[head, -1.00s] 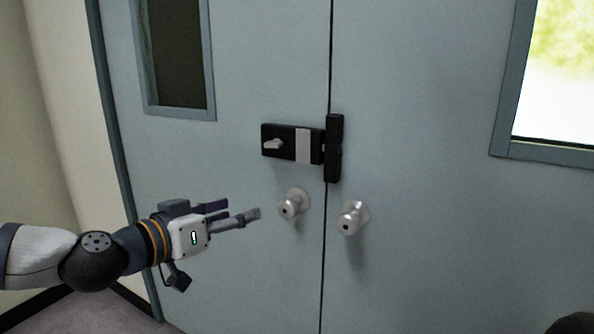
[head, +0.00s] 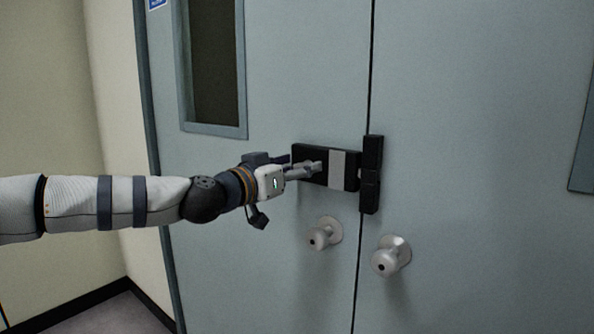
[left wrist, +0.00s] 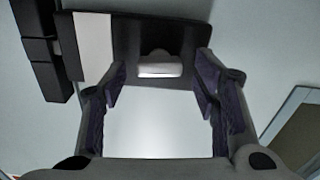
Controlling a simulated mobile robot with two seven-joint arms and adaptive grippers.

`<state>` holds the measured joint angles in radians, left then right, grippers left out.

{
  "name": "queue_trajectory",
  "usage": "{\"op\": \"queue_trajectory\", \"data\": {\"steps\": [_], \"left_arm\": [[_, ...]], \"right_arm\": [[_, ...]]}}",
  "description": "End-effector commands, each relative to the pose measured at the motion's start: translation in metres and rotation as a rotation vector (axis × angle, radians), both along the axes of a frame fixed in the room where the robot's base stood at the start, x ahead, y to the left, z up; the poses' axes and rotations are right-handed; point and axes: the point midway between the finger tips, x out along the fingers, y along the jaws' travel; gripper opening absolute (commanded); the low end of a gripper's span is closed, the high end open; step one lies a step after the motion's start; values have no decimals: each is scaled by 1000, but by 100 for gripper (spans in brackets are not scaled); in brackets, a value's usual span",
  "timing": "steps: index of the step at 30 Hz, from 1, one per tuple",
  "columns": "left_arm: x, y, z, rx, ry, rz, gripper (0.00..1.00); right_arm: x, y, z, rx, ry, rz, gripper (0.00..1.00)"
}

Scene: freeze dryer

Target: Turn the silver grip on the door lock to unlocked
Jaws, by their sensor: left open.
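The door lock is a black box with a light grey panel (head: 338,169), fixed on the left door beside the door gap. Its silver grip (left wrist: 160,67) shows in the left wrist view, lying crosswise in that picture, between the two fingers and a little beyond their tips. My left gripper (head: 303,168) is open in front of the lock's left end. In the left wrist view its fingers (left wrist: 160,85) stand on either side of the grip with space around it. In the head view the fingers partly hide the grip. My right gripper is not in view.
Two round silver knobs sit below the lock, one on the left door (head: 323,234) and one on the right door (head: 391,257). A black catch (head: 371,175) spans the door gap. The left door has a narrow window (head: 214,65).

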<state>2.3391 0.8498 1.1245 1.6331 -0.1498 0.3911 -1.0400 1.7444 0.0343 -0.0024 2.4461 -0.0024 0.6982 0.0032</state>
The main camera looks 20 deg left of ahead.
Motion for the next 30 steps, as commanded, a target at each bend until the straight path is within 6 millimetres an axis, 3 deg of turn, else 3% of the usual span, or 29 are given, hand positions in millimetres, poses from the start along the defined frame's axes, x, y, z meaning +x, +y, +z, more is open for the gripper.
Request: {"op": "queue_trajectory", "data": {"steps": [5, 12, 22, 30], "left_arm": [[0, 0, 1, 0, 0, -1, 55], [0, 0, 0, 0, 0, -1, 7], [0, 0, 0, -33, 13, -1, 7], [0, 1, -1, -191, 71, -1, 7]], "right_arm": [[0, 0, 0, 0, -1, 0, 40], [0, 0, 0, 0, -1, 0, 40], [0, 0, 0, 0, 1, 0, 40], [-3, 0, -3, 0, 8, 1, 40]]}}
